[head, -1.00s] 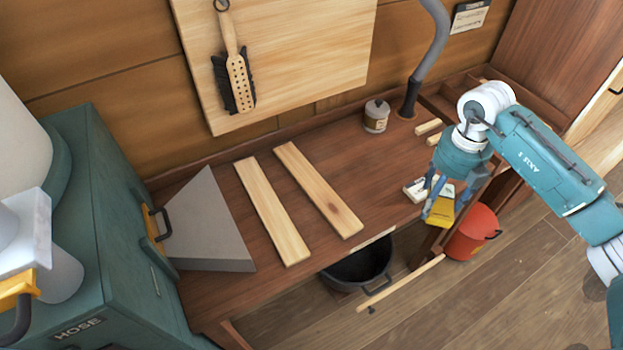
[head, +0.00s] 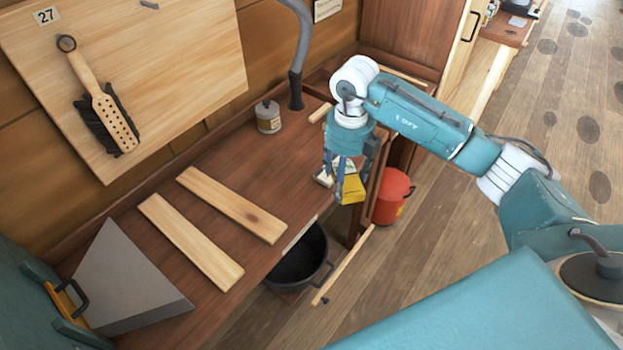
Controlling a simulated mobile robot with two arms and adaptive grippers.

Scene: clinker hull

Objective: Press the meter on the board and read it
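My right gripper (head: 345,178) is above the right end of the bench, near its front edge. Its fingers are around a yellow block-like thing (head: 352,190), apparently the meter. No display or reading shows from here. A small pale thing (head: 324,177) lies on the bench just left of the fingers, partly hidden. Two pale wooden boards lie on the bench to the left: a nearer board (head: 190,242) and a farther board (head: 232,205). The gripper is apart from both.
A grey wedge-shaped thing (head: 125,285) stands at the bench's left end. A lidded jar (head: 268,117) and grey hose (head: 296,60) stand at the back. A black bucket (head: 300,262) and red bucket (head: 392,198) are below the front edge. A brush (head: 105,110) hangs on a wall panel.

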